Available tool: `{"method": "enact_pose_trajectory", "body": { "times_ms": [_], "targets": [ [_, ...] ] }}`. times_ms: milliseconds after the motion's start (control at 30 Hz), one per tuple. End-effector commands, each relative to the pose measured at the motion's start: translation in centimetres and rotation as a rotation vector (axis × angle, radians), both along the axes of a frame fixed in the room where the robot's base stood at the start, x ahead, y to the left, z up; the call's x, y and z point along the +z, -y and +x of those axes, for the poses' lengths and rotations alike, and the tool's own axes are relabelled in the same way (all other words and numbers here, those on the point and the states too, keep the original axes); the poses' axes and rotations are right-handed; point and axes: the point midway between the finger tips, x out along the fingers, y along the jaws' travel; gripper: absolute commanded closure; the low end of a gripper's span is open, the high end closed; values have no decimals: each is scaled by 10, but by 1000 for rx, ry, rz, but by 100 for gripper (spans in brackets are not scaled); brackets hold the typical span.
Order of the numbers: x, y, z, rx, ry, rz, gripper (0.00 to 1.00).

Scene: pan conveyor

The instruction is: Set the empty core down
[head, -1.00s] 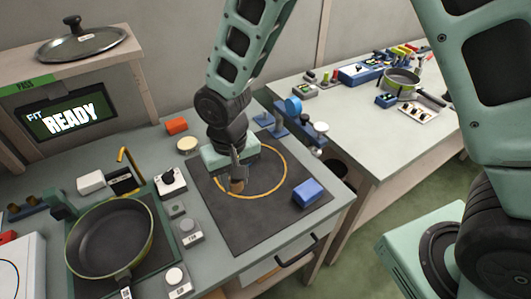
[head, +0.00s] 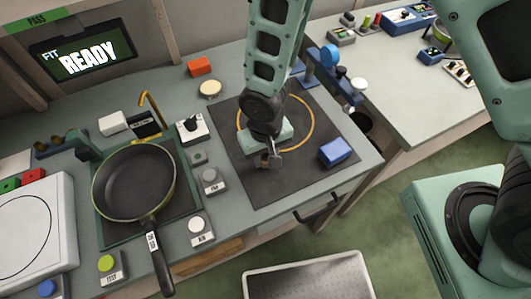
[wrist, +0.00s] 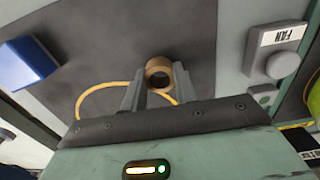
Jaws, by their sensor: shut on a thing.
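The empty core is a short brown cardboard-coloured tube (wrist: 159,73), its hollow opening facing the wrist camera. My gripper (head: 269,160) is shut on it, with one finger on each side. The core is mostly hidden by the gripper in the head view. Both are over the dark mat (head: 290,187), at the near edge of the yellow ring (head: 311,136) marked on it. I cannot tell whether the core touches the mat.
A blue block (head: 336,151) lies on the mat right of my gripper. A grey FAN button box (head: 211,180) and a black pan (head: 133,184) are to the left. An orange block (head: 200,66) and a pale round disc (head: 209,88) are behind. The mat's front is clear.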

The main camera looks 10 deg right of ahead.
Motion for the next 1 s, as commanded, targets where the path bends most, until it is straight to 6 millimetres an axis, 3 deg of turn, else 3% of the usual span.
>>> {"method": "enact_pose_trajectory", "body": {
  "times_ms": [467, 500, 567, 1000],
  "targets": [
    [-12, 0, 0, 0, 1, 0, 91],
    [-11, 0, 0, 0, 1, 0, 65],
    [-10, 0, 0, 0, 1, 0, 49],
    [-1, 0, 1, -1, 2, 3, 49]
  ]
}}
